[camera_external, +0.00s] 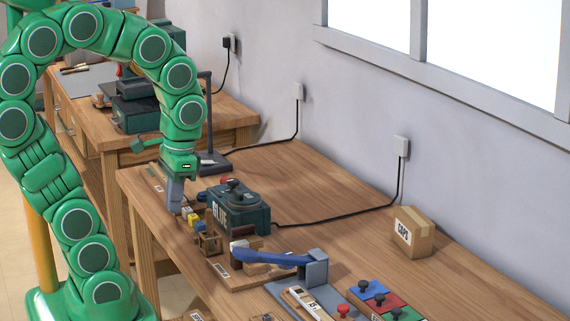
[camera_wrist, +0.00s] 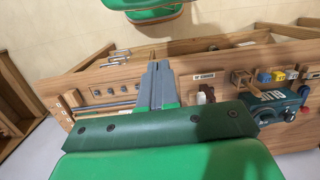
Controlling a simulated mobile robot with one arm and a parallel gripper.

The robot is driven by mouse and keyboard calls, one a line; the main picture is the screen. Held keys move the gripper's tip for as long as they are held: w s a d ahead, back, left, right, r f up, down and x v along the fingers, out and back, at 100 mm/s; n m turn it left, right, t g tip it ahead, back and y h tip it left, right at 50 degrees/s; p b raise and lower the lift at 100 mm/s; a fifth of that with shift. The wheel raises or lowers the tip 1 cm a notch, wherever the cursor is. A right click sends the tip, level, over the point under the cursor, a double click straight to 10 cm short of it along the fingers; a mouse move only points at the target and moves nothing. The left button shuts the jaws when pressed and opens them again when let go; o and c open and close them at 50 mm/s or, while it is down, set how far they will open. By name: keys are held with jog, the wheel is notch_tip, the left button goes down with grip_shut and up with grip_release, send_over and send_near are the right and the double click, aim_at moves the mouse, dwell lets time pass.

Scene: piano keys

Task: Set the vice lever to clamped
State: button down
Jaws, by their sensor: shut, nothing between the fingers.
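A long blue lever (camera_external: 270,257) lies nearly level across the front of the workbench. Its right end meets a grey upright block (camera_external: 316,268). I take it for the vice lever, but cannot be sure; the label (camera_external: 221,270) nearby is too small to read. My gripper (camera_external: 174,197) hangs at the bench's far left end, left of the green box marked GLUE (camera_external: 240,208) and well apart from the blue lever. In the wrist view my gripper (camera_wrist: 158,84) has its grey fingers together and empty. The blue lever is not clearly seen there.
A small wooden fixture (camera_external: 207,242) and yellow and blue blocks (camera_external: 194,220) stand between my gripper and the lever. A black lamp stand (camera_external: 207,130) is behind. Coloured panels with knobs (camera_external: 385,298) and a cardboard box (camera_external: 413,232) are right. The bench's back middle is clear.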

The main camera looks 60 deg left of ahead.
jog(key=w+a+f+n+y, duration=0.15)
jog(key=w+a+y, duration=0.25)
jog(key=w+a, duration=1.7)
jog(key=w+a+f+y, duration=0.1)
jog(key=w+a+f, duration=0.2)
jog(key=a, duration=0.4)
jog(key=w+a+f, duration=0.4)
jog(key=w+a, duration=0.2)
jog(key=a, duration=0.2)
jog(key=w+a+f+y, duration=0.1)
jog(key=w+a+f, duration=0.2)
jog(key=w+a, duration=0.2)
jog(key=shift+a+f+t+y, duration=0.15)
jog(key=shift+a, duration=0.7)
jog(key=shift+a+f+t+y, duration=0.15)
jog(key=shift+a, duration=0.7)
jog(key=shift+w+a+f, duration=0.2)
jog(key=shift+a+f, duration=0.05)
jog(key=shift+a, duration=0.1)
jog(key=shift+f, duration=0.1)
jog(key=x, duration=1)
jog(key=shift+s, duration=0.1)
jog(key=shift+a, duration=0.1)
jog(key=shift+w+a+n, duration=0.15)
jog(key=shift+w+n, duration=0.05)
jog(key=shift+n, duration=0.15)
